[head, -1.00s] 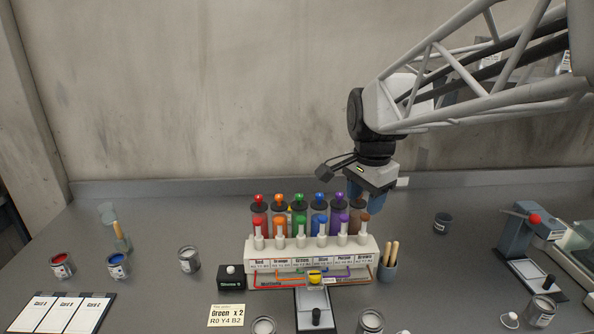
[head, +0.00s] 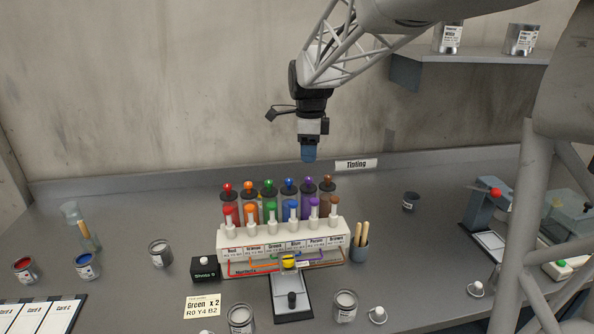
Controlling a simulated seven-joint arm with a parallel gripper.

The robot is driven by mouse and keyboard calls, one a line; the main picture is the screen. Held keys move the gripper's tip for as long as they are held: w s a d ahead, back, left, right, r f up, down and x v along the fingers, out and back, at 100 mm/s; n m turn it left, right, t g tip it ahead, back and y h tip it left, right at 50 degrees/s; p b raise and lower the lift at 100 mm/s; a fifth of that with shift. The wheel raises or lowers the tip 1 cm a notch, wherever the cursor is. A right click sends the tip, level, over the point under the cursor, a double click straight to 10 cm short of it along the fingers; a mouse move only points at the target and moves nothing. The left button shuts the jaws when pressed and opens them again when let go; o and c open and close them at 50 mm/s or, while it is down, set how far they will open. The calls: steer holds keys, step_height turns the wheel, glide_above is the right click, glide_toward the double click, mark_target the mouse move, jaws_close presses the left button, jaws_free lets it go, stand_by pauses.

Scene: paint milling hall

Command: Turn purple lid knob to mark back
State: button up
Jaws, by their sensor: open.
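The purple canister's lid knob (head: 309,180) tops a dark lid, fifth from the left in a row of coloured canisters on the white dispenser (head: 280,236). It is small here, and I cannot make out which way its mark faces. The label "Purple" (head: 316,240) is on the dispenser's front below it. My gripper (head: 308,158) points down, open and empty. In the picture it is just above the purple knob, with a gap between them. Its blue fingers overlap each other from this angle, and I cannot judge its depth relative to the knob.
The blue knob (head: 289,182) and brown knob (head: 327,179) stand close on either side. A cup with wooden sticks (head: 359,251) is right of the dispenser. A "Tinting" sign (head: 356,164) is behind.

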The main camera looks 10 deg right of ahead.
mark_target(309, 178)
stand_by(0.3)
steer(key=shift+f, duration=3.9)
jaws_close()
